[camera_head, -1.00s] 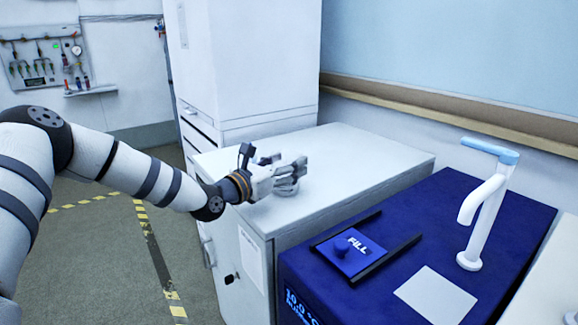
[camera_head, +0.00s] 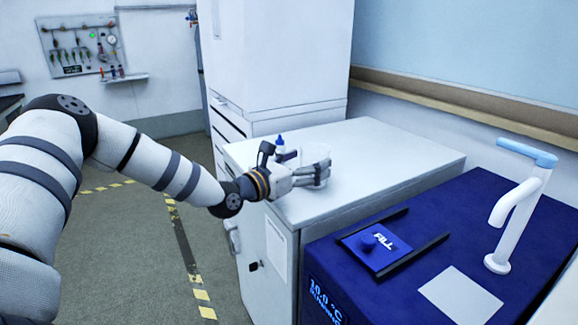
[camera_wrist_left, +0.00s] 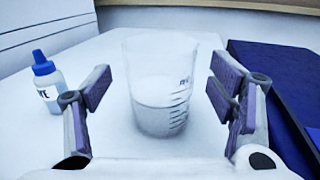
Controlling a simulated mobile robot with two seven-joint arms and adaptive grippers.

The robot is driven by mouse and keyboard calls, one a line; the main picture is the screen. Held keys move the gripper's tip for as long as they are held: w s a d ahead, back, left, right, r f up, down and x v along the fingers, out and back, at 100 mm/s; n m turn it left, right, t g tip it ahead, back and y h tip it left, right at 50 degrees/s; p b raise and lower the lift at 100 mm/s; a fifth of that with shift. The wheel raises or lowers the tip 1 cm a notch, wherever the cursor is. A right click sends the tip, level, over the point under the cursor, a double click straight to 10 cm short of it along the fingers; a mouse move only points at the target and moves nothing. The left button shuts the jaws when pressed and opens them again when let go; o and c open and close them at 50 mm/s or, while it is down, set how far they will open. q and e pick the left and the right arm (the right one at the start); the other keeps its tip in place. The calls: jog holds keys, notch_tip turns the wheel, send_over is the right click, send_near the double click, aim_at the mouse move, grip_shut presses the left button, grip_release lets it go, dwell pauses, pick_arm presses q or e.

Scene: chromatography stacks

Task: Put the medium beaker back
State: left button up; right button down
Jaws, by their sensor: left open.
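A clear beaker (camera_wrist_left: 160,92) with dark graduation marks stands upright on the white cabinet top (camera_head: 390,150), with what looks like pale liquid in its lower part. In the head view the beaker (camera_head: 316,154) is faint and partly hidden behind my fingers. My left gripper (camera_head: 322,174) is open just in front of it. In the left wrist view the two purple-padded fingers (camera_wrist_left: 160,92) are spread to either side of the beaker, with visible gaps. The beaker is not gripped. My right gripper is not in view.
A small blue-capped bottle (camera_wrist_left: 48,84) stands left of the gripper, close to the left finger; it also shows in the head view (camera_head: 280,144). A dark blue unit (camera_head: 400,270) with a white tap (camera_head: 515,205) stands right. The cabinet top's right part is clear.

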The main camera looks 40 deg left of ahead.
pick_arm(q)
jog(key=s, duration=0.1)
jog(key=s+r, duration=0.1)
jog(key=s, duration=0.1)
jog(key=s+a+p, duration=0.1)
jog(key=s, duration=0.1)
jog(key=shift+s+r, duration=0.1)
jog(key=shift+r, duration=0.2)
jog(key=s, duration=0.2)
jog(key=shift+s+a+f, duration=0.2)
jog(key=shift+s+f, duration=0.2)
jog(key=shift+s+d+f, duration=0.15)
jog(key=shift+s+f, duration=0.05)
jog(key=shift+s, duration=0.3)
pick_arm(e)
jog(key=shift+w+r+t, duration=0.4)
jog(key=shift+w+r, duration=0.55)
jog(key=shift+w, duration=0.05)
